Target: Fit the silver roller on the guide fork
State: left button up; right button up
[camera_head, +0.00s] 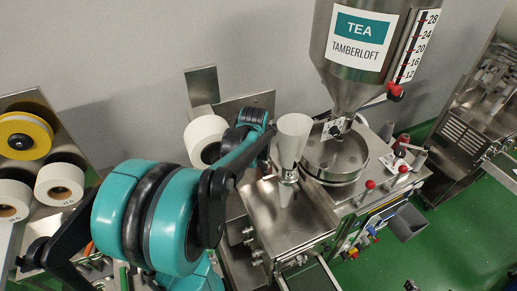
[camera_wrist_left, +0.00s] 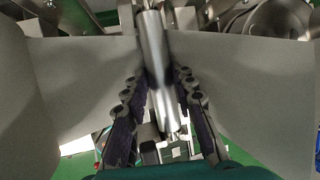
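The silver roller (camera_wrist_left: 158,62) is a smooth metal cylinder in the middle of the left wrist view, running nearly upright in the picture. My left gripper (camera_wrist_left: 161,80) has one dark-padded finger against each side of it and appears closed on it. Pale surfaces flank the roller and hide much of what lies behind. In the head view my left arm reaches from the lower left toward the packing machine, and its fingers and the roller cannot be made out there. I cannot pick out the guide fork with certainty. My right gripper is in neither view.
A white paper roll (camera_head: 203,140) sits on the machine beside my arm. A white cone (camera_head: 293,138) stands right of it, near the tea hopper (camera_head: 347,78). A rack at left holds a yellow reel (camera_head: 24,136) and white rolls (camera_head: 60,183). Green floor (camera_head: 462,228) is clear at right.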

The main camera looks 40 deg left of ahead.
pick_arm(q)
jog(key=o, duration=0.3)
jog(key=v, duration=1.2)
